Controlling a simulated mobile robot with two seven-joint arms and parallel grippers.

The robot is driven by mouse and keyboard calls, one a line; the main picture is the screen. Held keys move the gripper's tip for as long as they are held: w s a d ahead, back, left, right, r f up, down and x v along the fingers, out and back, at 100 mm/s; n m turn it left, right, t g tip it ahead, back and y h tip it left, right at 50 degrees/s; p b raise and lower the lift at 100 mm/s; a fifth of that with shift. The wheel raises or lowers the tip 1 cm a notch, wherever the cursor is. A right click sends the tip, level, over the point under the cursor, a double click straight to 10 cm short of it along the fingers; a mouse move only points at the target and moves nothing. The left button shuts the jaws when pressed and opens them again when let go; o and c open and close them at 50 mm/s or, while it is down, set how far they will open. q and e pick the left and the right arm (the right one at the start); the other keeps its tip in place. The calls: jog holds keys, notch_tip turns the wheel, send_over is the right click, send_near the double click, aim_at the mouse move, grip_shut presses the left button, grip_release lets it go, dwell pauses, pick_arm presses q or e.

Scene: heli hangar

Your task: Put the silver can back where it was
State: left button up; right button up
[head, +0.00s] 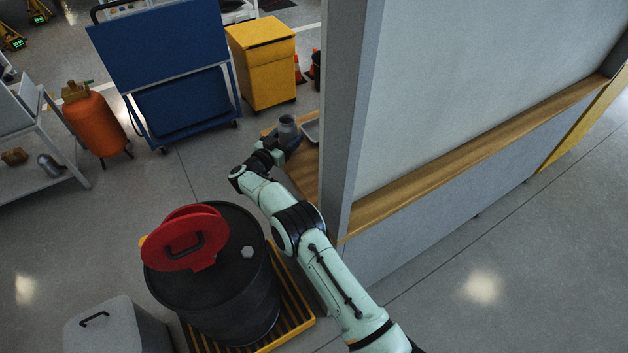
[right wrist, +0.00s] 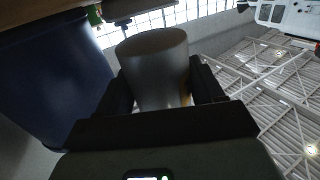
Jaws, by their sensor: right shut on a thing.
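In the right wrist view the can (right wrist: 154,66) stands between the two black fingers of the gripper (right wrist: 160,88), one on each side. The can looks about upright in the head view. I cannot tell whether its base touches the bench top. My left gripper is not in view.
A grey tray (head: 312,130) lies on the bench beside the can, partly hidden by a tall grey panel (head: 350,110). A black drum (head: 225,285) with a red lid (head: 187,240) stands below my arm. A blue cart (head: 165,75) and a yellow cabinet (head: 262,65) stand behind.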

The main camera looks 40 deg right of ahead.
jog(key=s, duration=0.8)
jog(key=s+a+b, duration=0.1)
jog(key=s, duration=0.4)
jog(key=shift+s, duration=1.05)
notch_tip(320, 180, down, 2)
jog(key=shift+s+f, duration=0.1)
jog(key=shift+f, duration=0.45)
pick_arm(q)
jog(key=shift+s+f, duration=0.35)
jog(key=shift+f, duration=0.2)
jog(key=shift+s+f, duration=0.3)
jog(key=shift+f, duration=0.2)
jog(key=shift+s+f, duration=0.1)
pick_arm(e)
jog(key=o, duration=0.8)
jog(key=shift+f, duration=0.2)
jog(key=shift+c, duration=0.2)
jog(key=o, duration=0.4)
